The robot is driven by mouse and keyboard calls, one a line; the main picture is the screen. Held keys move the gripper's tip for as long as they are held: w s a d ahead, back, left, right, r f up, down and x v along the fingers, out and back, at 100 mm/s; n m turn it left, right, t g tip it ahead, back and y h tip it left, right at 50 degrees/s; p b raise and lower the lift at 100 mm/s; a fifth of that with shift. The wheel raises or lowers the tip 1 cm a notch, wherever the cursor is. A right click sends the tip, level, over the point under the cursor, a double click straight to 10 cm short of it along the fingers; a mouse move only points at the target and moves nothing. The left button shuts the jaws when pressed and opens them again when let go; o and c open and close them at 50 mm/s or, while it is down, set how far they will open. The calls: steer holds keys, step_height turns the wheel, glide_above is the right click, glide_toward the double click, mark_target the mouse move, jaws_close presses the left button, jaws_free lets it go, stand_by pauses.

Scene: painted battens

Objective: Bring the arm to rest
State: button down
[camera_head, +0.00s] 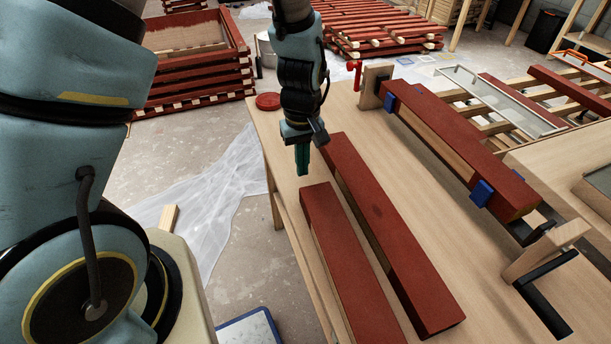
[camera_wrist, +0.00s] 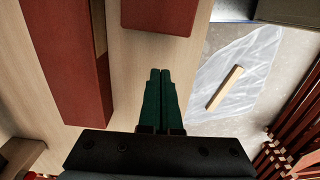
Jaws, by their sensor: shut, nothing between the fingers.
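My gripper (camera_head: 302,172) hangs from my arm above the far left edge of the wooden table, its fingers pointing down. Its two green fingers (camera_wrist: 160,75) are shut together with nothing between them. In the head view it is just beyond the far end of the nearer red batten (camera_head: 345,265). A second red batten (camera_head: 385,230) lies beside that one on the table. Both battens also show in the wrist view, the nearer one (camera_wrist: 160,15) ahead of the fingertips and apart from them.
A third red batten (camera_head: 460,145) is held with blue clamps (camera_head: 482,193) at the table's right. A red lid (camera_head: 268,101) sits on the table's far corner. Stacked red frames (camera_head: 195,85) and plastic sheeting (camera_head: 215,200) are on the floor at left. Bare tabletop (camera_head: 490,275) lies between the battens.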

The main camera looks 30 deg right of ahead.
step_height(320, 180, up, 8)
steer(key=shift+b, duration=0.3)
steer(key=w+a+r, duration=0.2)
steer(key=a, duration=0.8)
steer(key=w+a+r+t, duration=0.1)
steer(key=w+a+r, duration=0.1)
steer(key=a, duration=0.8)
steer(key=w+a+r, duration=0.2)
steer(key=a, duration=0.8)
steer(key=shift+t, duration=0.3)
